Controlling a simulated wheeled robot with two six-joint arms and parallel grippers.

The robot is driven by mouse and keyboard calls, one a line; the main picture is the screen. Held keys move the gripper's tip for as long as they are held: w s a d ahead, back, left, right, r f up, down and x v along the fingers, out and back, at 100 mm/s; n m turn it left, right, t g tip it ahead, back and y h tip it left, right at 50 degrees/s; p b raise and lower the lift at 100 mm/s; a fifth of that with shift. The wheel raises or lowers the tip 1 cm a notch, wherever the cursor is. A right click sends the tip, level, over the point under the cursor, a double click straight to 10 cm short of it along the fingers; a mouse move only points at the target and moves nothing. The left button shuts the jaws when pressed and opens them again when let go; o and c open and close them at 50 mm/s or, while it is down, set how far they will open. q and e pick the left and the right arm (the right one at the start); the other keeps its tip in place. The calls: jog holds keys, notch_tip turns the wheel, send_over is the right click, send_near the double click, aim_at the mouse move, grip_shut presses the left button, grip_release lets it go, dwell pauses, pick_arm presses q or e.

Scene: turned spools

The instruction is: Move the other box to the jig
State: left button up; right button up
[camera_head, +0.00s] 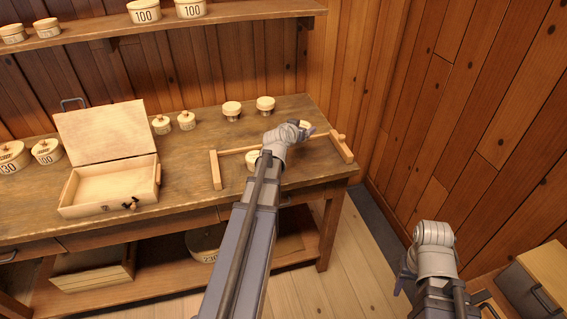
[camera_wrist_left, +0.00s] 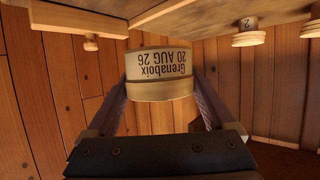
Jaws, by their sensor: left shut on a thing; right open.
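My left gripper (camera_head: 303,128) is at the right part of the workbench and is shut on a small round pale box (camera_head: 305,124). The wooden jig (camera_head: 216,170), two end blocks joined by a rod, lies on the bench. The held box is near its right end; contact with the bench is unclear. Another pale box (camera_head: 251,160) sits by the rod, partly hidden by my left arm. My right gripper (camera_head: 405,278) is open, low at the right, away from the bench.
An open wooden case (camera_head: 108,187) and several numbered boxes are to the left. A shelf (camera_head: 200,22) holds more boxes above. Wooden walls close off the right side.

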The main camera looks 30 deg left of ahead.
aim_at(299, 157)
pick_arm(q)
jog(key=shift+r+n+y, duration=0.15)
jog(key=shift+n+y, duration=0.35)
jog(key=shift+y, duration=0.1)
notch_tip(299, 157, down, 10)
jog(key=b, duration=1)
jog(key=shift+s+a, duration=0.1)
jog(key=shift+f+b, duration=0.25)
jog(key=shift+b, duration=0.05)
jog(key=o, duration=1.1)
jog(key=shift+r, duration=0.1)
jog(key=shift+c, duration=0.2)
jog(key=shift+r, duration=0.1)
